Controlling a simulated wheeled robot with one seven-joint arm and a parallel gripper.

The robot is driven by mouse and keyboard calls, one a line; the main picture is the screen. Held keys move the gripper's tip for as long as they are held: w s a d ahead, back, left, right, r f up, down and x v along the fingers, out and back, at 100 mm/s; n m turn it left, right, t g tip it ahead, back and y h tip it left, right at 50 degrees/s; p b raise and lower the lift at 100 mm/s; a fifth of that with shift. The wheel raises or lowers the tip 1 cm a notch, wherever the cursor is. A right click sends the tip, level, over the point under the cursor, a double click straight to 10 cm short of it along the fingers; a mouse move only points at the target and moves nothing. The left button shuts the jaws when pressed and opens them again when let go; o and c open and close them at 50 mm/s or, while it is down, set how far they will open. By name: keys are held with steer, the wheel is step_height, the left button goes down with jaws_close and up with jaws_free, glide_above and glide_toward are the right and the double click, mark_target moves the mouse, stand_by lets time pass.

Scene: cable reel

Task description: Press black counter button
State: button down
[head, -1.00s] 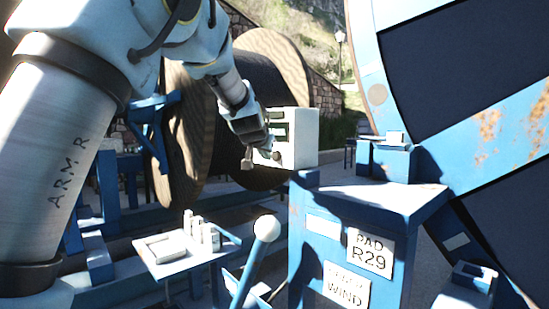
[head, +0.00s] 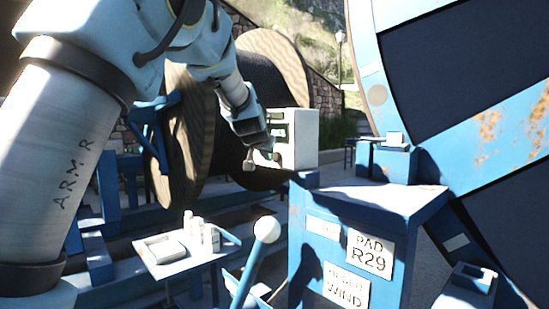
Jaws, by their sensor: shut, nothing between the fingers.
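A pale counter box (head: 301,140) stands at the back corner of the blue cabinet, with dark slots on its left face. My gripper (head: 266,154) is shut and empty at the lower part of that face. I cannot tell whether its fingertips touch the box. The black button cannot be made out; the gripper covers part of the face. A small pale knob (head: 249,165) shows just left of the fingers.
The blue cabinet (head: 305,265) carries plates reading "PAD R29" and "WIND". A white-balled lever (head: 267,229) rises before it. A small tray table (head: 165,267) holds pale items. A wooden reel (head: 186,150) stands behind my arm; a large blue wheel (head: 480,135) fills the right.

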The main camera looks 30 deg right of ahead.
steer(key=shift+w+d+p, duration=0.15)
steer(key=shift+d+p, duration=0.35)
steer(key=shift+d, duration=0.3)
stand_by(0.8)
steer(key=shift+a, duration=0.1)
steer(key=shift+s+a+b, duration=0.2)
steer(key=shift+a+b, duration=0.5)
steer(key=shift+a, duration=0.2)
steer(key=a+b, duration=0.2)
steer(key=a, duration=0.1)
steer(key=s+a+b, duration=0.1)
steer(key=a, duration=0.1)
stand_by(0.3)
stand_by(0.7)
